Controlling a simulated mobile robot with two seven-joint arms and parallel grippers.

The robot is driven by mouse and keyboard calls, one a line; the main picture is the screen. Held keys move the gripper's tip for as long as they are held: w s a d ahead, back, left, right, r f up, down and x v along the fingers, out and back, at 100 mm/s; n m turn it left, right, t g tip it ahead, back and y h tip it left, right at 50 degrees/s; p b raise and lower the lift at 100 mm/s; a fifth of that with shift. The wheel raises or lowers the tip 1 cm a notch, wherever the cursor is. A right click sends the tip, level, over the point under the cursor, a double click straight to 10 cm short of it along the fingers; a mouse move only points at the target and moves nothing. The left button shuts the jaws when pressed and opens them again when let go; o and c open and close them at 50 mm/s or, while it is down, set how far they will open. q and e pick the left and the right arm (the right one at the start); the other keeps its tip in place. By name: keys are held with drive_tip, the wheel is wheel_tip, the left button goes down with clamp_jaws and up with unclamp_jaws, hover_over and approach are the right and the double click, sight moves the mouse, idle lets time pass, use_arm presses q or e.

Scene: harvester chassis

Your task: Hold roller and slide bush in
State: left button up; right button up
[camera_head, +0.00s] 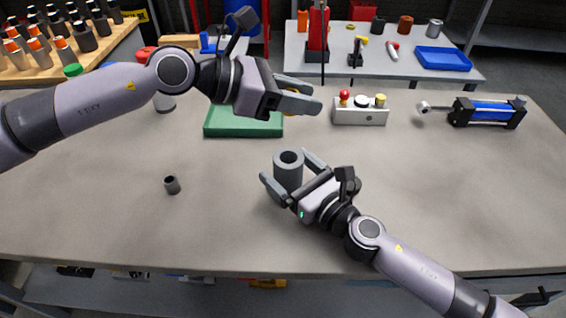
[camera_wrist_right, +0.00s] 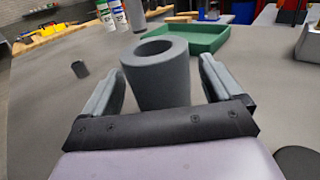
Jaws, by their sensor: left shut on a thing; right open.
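The roller (camera_head: 288,172) is a thick grey hollow cylinder standing upright on the bench. It also fills the middle of the right wrist view (camera_wrist_right: 157,80), its bore open and empty at the top. My right gripper (camera_head: 285,166) is open, with one finger on each side of the roller. Gaps show between fingers and roller in the wrist view. My left gripper (camera_head: 309,96) is raised behind the roller, near the green tray. It is shut on a small brass-coloured piece (camera_head: 290,91), probably the bush, mostly hidden by the fingers.
The green tray (camera_head: 226,130) lies behind the roller. A small dark sleeve (camera_head: 172,185) stands at left. A button box (camera_head: 360,113) and a blue cylinder actuator (camera_head: 489,112) are at back right. The bench front and right are mostly clear.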

drive_tip(key=shift+x, duration=1.15)
drive_tip(key=c, duration=1.5)
use_arm(q)
drive_tip(key=shift+f, duration=4.95)
